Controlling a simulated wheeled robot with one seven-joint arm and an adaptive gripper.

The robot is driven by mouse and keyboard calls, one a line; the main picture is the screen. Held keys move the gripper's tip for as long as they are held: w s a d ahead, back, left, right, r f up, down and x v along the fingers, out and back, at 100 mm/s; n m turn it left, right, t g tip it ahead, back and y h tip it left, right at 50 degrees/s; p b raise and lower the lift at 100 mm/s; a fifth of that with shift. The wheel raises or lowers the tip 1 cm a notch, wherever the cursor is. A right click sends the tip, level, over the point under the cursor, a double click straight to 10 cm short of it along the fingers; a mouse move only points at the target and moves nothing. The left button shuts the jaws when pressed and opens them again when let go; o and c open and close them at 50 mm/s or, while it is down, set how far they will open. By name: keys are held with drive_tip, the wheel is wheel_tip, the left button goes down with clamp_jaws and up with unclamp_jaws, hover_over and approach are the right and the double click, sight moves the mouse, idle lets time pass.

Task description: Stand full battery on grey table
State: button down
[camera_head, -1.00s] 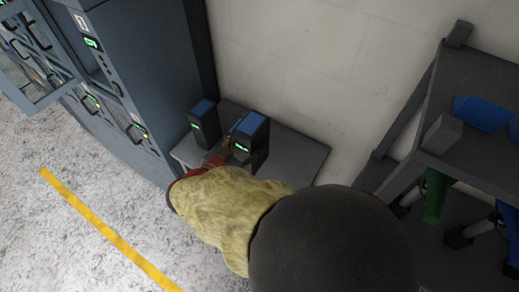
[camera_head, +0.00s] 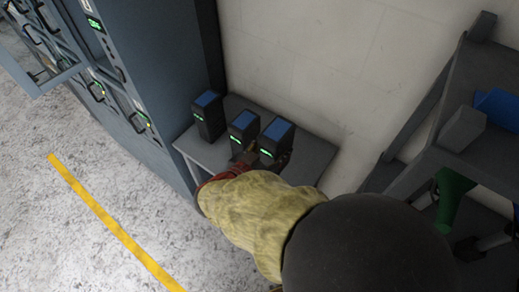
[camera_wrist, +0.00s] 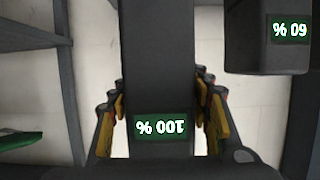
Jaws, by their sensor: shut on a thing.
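My gripper (camera_head: 268,160) is shut on a dark battery (camera_head: 277,136) with a blue top, over the right half of the grey table (camera_head: 312,152). In the wrist view the held battery (camera_wrist: 158,60) is upright between the fingers of my gripper (camera_wrist: 160,104), and its green display reads 100 %. A second battery (camera_head: 243,124) stands close to its left; a third battery (camera_head: 207,112) stands at the table's left end. A neighbouring battery (camera_wrist: 268,38) in the wrist view reads 60 %. Whether the held battery's base touches the tabletop is hidden.
A blue-grey battery cabinet (camera_head: 160,70) with a door open at far left stands left of the table. A wall (camera_head: 320,60) is behind. A dark rack (camera_head: 440,130) with blue and green things is at right. Bare tabletop shows right of the held battery.

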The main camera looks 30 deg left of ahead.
drive_tip(key=w+f, duration=0.1)
drive_tip(key=w+d+f+b, duration=0.1)
drive_tip(key=f, duration=0.1)
drive_tip(key=w+d+f+b, duration=0.1)
drive_tip(key=shift+d+f, duration=0.2)
drive_tip(key=shift+f, duration=0.15)
drive_tip(key=shift+w+d+f+b, duration=0.1)
drive_tip(key=shift+w+f+b, duration=0.05)
drive_tip(key=shift+f+b, duration=0.65)
drive_tip(key=shift+w+d+f+b, duration=0.1)
drive_tip(key=shift+f+b, duration=0.35)
drive_tip(key=shift+f, duration=0.55)
drive_tip(key=shift+f, duration=0.1)
drive_tip(key=c, duration=0.9)
unclamp_jaws()
drive_tip(key=shift+f, duration=0.15)
drive_tip(key=shift+s+r, duration=0.15)
drive_tip(key=shift+r, duration=0.05)
drive_tip(key=p+v, duration=0.4)
drive_tip(key=v, duration=0.7)
drive_tip(key=shift+s+r, duration=0.15)
drive_tip(key=shift+s, duration=0.25)
